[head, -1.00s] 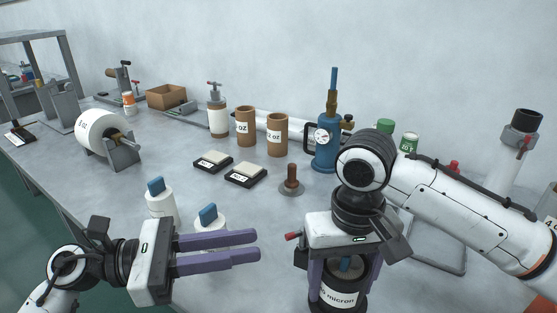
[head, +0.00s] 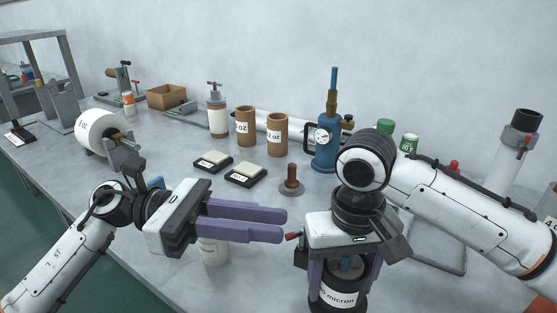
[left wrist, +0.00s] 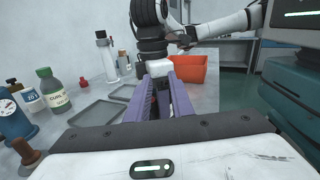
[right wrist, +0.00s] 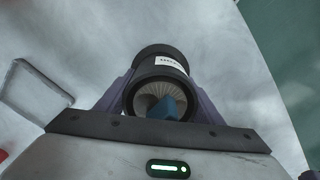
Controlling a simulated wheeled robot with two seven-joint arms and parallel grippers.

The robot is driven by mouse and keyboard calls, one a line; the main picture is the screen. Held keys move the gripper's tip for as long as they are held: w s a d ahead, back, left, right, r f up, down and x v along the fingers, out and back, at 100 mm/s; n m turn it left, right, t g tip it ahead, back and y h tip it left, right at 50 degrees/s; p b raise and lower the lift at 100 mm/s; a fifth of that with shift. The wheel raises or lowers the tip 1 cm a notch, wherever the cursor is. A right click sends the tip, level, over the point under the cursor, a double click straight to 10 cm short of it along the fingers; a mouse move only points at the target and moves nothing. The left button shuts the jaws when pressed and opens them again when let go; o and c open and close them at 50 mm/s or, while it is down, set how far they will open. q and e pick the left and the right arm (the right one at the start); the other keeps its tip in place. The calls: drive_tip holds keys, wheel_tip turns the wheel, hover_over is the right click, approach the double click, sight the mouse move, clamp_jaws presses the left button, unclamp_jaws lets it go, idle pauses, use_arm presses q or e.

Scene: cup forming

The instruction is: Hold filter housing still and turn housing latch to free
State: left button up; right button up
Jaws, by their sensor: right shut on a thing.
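The filter housing (head: 337,296) is a dark cylinder with a white "micron" label, upright at the lower right of the head view. It also shows in the right wrist view (right wrist: 160,60), with a pleated filter and a blue piece inside its open end. My right gripper (head: 342,275) is shut on it from above, a purple finger on each side. The red-tipped latch (head: 292,236) sticks out left of my right gripper. My left gripper (head: 285,225) is open, its purple fingertips close to the latch; I cannot tell if they touch. Its fingers also show in the left wrist view (left wrist: 163,95).
A white filter (head: 212,252) stands partly hidden under my left gripper. A brown plunger (head: 291,178), two small scales (head: 246,174) and a blue pump (head: 325,140) stand behind. An orange bin (left wrist: 190,70) and grey trays (left wrist: 95,113) show in the left wrist view.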

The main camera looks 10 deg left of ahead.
use_arm(q)
drive_tip(key=w+r+m+g+y, duration=0.1)
drive_tip(key=w+r+y, duration=0.1)
drive_tip(key=y, duration=0.5)
drive_tip(key=w+d+r+m+g+y, duration=0.1)
drive_tip(key=w+r+y, duration=0.1)
drive_tip(key=r+y, duration=0.3)
drive_tip(key=shift+w+r+m+y, duration=0.3)
drive_tip(key=shift+m+y, duration=0.1)
drive_tip(key=shift+y, duration=0.6)
drive_tip(key=shift+d, duration=0.1)
